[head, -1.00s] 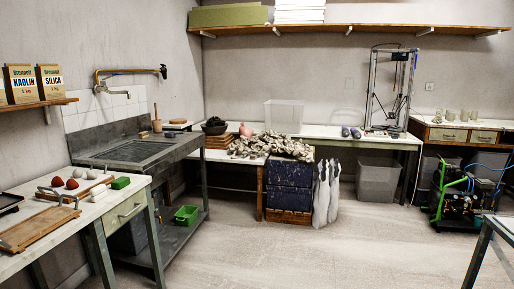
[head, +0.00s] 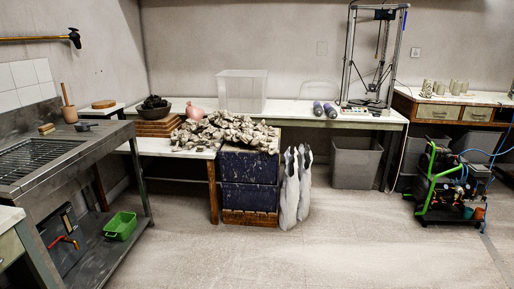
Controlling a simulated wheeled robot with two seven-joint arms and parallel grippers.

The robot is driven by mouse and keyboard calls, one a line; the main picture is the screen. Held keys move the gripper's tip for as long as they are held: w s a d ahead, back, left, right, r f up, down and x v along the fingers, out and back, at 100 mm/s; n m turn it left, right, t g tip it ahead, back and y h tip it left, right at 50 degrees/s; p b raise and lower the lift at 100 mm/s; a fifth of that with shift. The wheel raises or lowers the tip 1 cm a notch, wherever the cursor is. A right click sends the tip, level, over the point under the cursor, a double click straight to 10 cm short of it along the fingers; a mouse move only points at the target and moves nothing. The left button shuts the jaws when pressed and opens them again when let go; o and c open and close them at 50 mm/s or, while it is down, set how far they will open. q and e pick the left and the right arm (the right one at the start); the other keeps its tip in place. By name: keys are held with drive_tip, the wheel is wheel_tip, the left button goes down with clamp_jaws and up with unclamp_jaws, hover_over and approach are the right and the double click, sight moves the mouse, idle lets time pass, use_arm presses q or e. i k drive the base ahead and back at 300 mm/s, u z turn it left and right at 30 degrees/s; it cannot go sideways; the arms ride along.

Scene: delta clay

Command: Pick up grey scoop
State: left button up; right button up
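A small dark grey object (head: 86,126) lies on the back right corner of the sink bench, beside a brown mortar with a pestle (head: 69,112). It may be the grey scoop, but it is too small to tell. No other thing in the head view is clearly a scoop. Neither of my grippers shows in the head view.
The grey sink bench (head: 85,152) stands at left, with a green crate (head: 120,226) on its lower shelf. A heap of grey clay lumps (head: 226,131) sits above dark blue crates (head: 247,166). White sacks (head: 291,190) stand beside them. The floor (head: 330,245) ahead is clear.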

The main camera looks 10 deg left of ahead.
sight(89, 126)
drive_tip(key=u, duration=0.15)
drive_tip(key=i, duration=2.65)
drive_tip(key=u, duration=1.05)
drive_tip(key=i, duration=1.65)
drive_tip(key=u, duration=1.95)
drive_tip(key=i, duration=0.75)
drive_tip(key=u, duration=0.4)
